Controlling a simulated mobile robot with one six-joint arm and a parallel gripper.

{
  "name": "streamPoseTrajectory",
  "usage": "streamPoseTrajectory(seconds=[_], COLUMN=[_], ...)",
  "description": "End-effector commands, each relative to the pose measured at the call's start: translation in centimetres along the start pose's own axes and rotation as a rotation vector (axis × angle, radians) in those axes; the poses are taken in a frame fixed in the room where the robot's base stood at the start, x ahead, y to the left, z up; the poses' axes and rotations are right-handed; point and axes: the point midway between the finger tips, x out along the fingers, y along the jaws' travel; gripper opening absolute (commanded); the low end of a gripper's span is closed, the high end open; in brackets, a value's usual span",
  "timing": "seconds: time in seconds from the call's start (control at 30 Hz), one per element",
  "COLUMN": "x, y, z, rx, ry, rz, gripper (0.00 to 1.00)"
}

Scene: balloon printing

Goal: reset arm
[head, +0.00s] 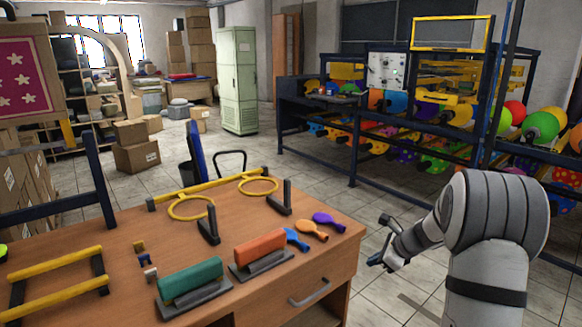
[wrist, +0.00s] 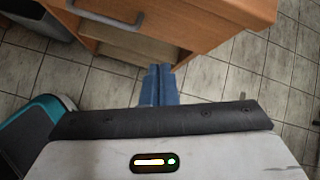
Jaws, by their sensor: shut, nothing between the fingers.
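My gripper (head: 378,240) is at the right of the head view, over the tiled floor beside the right end of the wooden table (head: 225,210). Its fingers are shut and hold nothing. In the wrist view my blue gripper fingers (wrist: 160,85) lie close together, pointing toward the table's open lower shelf (wrist: 125,60). My arm is bent, with the wrist angled to the left and down in the head view. No gap shows between the fingers and nothing is in them.
A dark rack (head: 355,140) with colourful balloons stands behind. Tiled floor between table and rack is clear.

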Motion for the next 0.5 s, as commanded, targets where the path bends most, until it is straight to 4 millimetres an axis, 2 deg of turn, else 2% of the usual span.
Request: streamPoseTrajectory(seconds=[0.03,0.2,0.33,0.5], x=[-1.9,-6.6,-10.2,-14.8], y=[1.9,8.9,14.2,20.8], z=[2.4,6.8,8.7,9.4], rx=[-0.124,-0.556,-0.879,-1.296], ry=[0.018,0.086,0.132,0.190], rz=[0.025,0.129,0.213,0.327], gripper=[0.00,0.00,0.00,0.00])
